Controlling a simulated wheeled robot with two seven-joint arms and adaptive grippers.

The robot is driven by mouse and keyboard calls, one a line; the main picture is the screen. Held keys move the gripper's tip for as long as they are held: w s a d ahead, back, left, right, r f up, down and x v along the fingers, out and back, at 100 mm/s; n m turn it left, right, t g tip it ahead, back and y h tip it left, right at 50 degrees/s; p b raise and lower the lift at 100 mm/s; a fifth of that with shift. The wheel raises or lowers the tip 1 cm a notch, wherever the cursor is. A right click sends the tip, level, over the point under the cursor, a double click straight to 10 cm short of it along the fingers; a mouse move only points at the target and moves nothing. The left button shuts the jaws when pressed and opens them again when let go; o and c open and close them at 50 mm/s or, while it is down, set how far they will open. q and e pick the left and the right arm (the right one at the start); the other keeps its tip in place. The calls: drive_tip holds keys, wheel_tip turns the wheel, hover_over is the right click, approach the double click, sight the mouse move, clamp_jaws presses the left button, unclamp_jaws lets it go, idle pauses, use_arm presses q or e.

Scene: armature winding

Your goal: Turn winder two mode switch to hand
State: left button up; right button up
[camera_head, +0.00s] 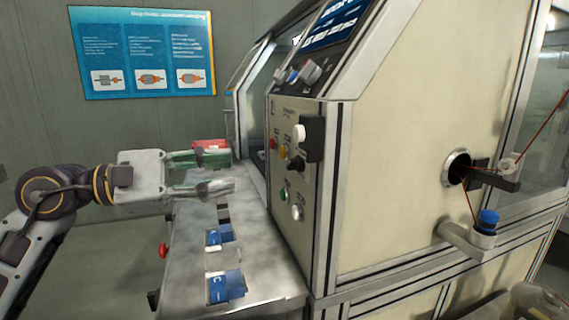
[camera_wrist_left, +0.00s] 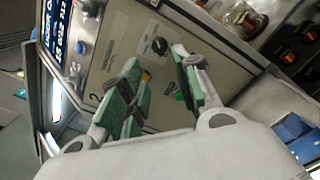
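The winder control panel marked 2 (camera_head: 290,120) is on the cream machine face. A black rotary knob (camera_head: 297,164) sits on it, likely the mode switch; its labels and setting are too small to read. In the left wrist view a black knob (camera_wrist_left: 160,45) shows upright on the panel, beyond the fingers. My left gripper (camera_head: 225,171) is open and empty, left of the panel and apart from it. In the left wrist view its green-padded fingers (camera_wrist_left: 163,82) are spread in front of the panel. My right gripper is in neither view.
The panel also carries a red button (camera_head: 273,143), a yellow lamp (camera_head: 283,152), a green button (camera_head: 283,195) and a white-knobbed black box (camera_head: 309,140). A metal table (camera_head: 190,250) below holds blue bins (camera_head: 226,286) and a red item (camera_head: 211,146).

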sight(288, 165)
use_arm(q)
drive_tip(key=p+x, duration=0.1)
drive_tip(key=x, duration=0.9)
drive_tip(key=shift+p, duration=0.35)
drive_tip(key=shift+w+d, duration=0.1)
drive_tip(key=shift+d, duration=0.2)
drive_tip(key=shift+w+d, duration=0.2)
drive_tip(key=shift+d, duration=0.35)
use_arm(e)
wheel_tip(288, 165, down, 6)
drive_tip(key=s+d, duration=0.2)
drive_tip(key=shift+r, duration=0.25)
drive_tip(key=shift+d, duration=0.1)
use_arm(q)
drive_tip(key=shift+c, duration=0.2)
clamp_jaws()
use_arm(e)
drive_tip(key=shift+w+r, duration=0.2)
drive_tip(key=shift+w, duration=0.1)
